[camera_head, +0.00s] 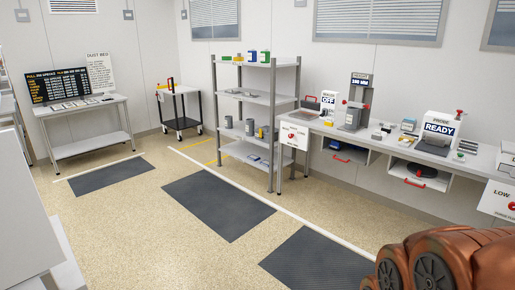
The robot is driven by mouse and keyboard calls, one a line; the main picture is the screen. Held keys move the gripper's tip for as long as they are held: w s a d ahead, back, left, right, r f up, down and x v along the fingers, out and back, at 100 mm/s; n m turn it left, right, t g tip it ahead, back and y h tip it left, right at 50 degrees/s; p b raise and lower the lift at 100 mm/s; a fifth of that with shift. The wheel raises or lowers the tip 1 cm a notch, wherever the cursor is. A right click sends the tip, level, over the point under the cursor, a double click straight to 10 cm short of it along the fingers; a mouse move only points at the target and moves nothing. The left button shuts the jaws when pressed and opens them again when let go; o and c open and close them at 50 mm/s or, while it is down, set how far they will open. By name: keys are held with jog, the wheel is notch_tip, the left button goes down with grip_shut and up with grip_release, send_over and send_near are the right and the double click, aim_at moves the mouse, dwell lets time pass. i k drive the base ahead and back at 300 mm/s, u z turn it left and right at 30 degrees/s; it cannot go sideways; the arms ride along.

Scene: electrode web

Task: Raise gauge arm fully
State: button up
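A tall grey gauge-like stand (360,92) with a small lettered display at its top stands on the long bench along the right wall. Small red knobs show at its sides, and a grey block sits at its foot. It is too small to tell which part is the gauge arm or how high it is. My copper-coloured arm (450,262) fills the lower right corner, well in front of the bench. My gripper is not in view.
The bench (400,142) also holds a white unit reading OFF (328,103) and one reading READY (440,127). Red-handled drawers sit below. A grey shelf rack (258,99) stands left of the bench. Dark mats (217,205) lie on open floor.

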aim_at(359, 105)
jog(key=u, duration=0.45)
jog(key=i, duration=3.6)
jog(key=z, duration=1.5)
jog(key=i, duration=1.35)
jog(key=u, duration=1.25)
